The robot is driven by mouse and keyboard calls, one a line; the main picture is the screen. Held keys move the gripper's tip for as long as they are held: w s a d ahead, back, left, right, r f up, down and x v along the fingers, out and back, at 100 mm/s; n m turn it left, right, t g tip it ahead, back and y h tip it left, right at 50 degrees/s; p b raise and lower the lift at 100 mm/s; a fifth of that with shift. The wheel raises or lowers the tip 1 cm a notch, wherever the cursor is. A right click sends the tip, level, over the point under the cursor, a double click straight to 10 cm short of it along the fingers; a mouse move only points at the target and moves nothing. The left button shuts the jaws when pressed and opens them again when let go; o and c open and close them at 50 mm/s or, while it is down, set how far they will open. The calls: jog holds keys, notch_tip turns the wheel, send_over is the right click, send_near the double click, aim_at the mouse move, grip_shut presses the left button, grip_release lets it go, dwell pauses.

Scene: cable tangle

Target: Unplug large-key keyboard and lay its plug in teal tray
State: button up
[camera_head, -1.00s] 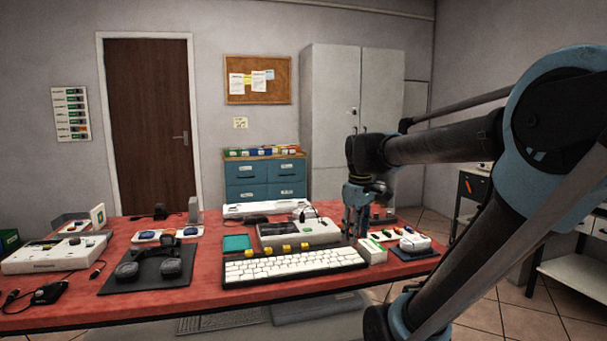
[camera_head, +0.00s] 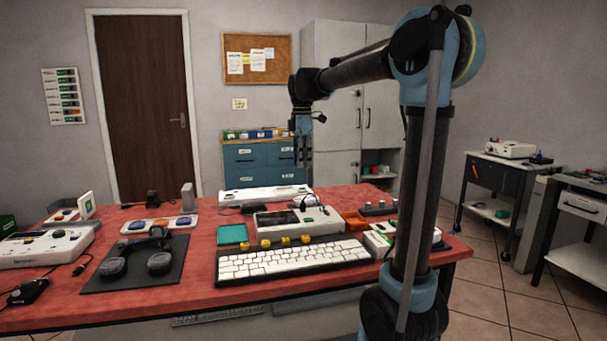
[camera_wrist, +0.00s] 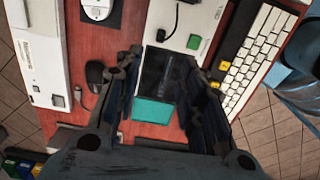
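The large-key keyboard (camera_head: 290,262), with white keys in a black frame, lies at the table's front middle; it also shows in the wrist view (camera_wrist: 255,50). The teal tray (camera_head: 233,234) lies flat behind its left end; it also shows in the wrist view (camera_wrist: 152,112). A white box (camera_head: 270,224) behind the keyboard has a black plug with a cable (camera_wrist: 161,36) on top. I cannot tell whether this is the keyboard's plug. My gripper (camera_head: 304,162) hangs high above the table, pointing down. Its fingers (camera_wrist: 160,66) are apart, with nothing visible held between them.
A long white device (camera_head: 262,194) lies behind. A black mat (camera_head: 105,280) with a headset is at left. Yellow pieces (camera_head: 285,241) line the keyboard's back edge. My arm hides part of the table's right end.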

aim_at(303, 204)
notch_tip(303, 204, down, 17)
jog(key=shift+d+f, duration=0.1)
jog(key=shift+d, duration=0.05)
dwell(0.5)
grip_shut()
dwell(0.4)
